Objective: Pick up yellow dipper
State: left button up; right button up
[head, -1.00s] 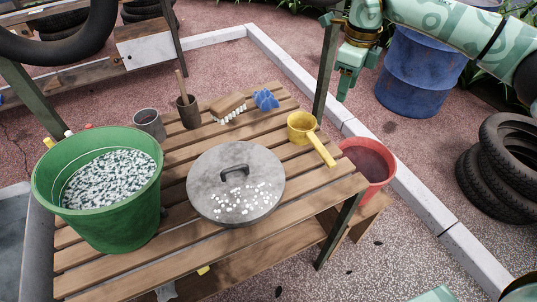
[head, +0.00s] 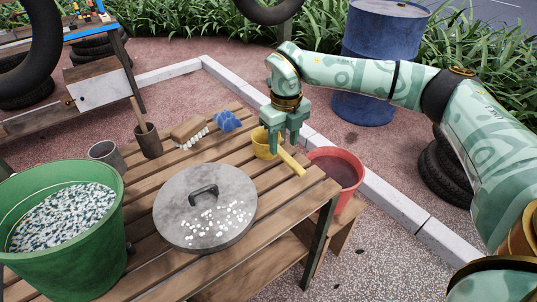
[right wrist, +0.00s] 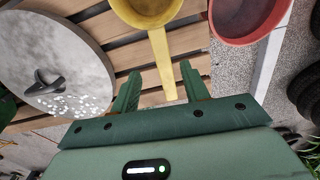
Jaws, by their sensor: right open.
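The yellow dipper (head: 264,146) stands on the slatted wooden table near its back right corner, its handle (head: 292,162) pointing to the lower right. My right gripper (head: 284,146) is directly over the dipper, and its fingers partly hide the cup and handle. In the right wrist view the open fingers (right wrist: 158,88) lie on either side of the yellow handle (right wrist: 160,58), with gaps showing between. The dipper's cup (right wrist: 146,8) is at the top of that view, partly cut off. I cannot tell the exact height of the fingers over the handle. My left gripper is not in view.
A grey round lid (head: 180,222) with white pebbles lies left of the dipper. A red bucket (head: 340,196) stands close to its right. A green bucket of pebbles (head: 92,255), a cup (head: 106,154), a brush (head: 188,126) and a blue object (head: 227,120) are also there.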

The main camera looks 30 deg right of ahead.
aim_at(284, 153)
jog(key=f+b, duration=0.1)
jog(key=f, duration=0.1)
jog(key=f+b, duration=0.1)
jog(key=f, duration=0.1)
jog(key=f+b, duration=0.1)
jog(key=f, duration=0.1)
jog(key=shift+w+d+f, duration=0.1)
jog(key=shift+w+d, duration=0.1)
jog(key=shift+d, duration=0.1)
jog(key=shift+r, duration=0.2)
jog(key=shift+c, duration=0.9)
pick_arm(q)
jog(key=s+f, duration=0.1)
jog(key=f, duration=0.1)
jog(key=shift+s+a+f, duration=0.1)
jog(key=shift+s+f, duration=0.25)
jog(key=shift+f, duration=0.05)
pick_arm(e)
grip_shut()
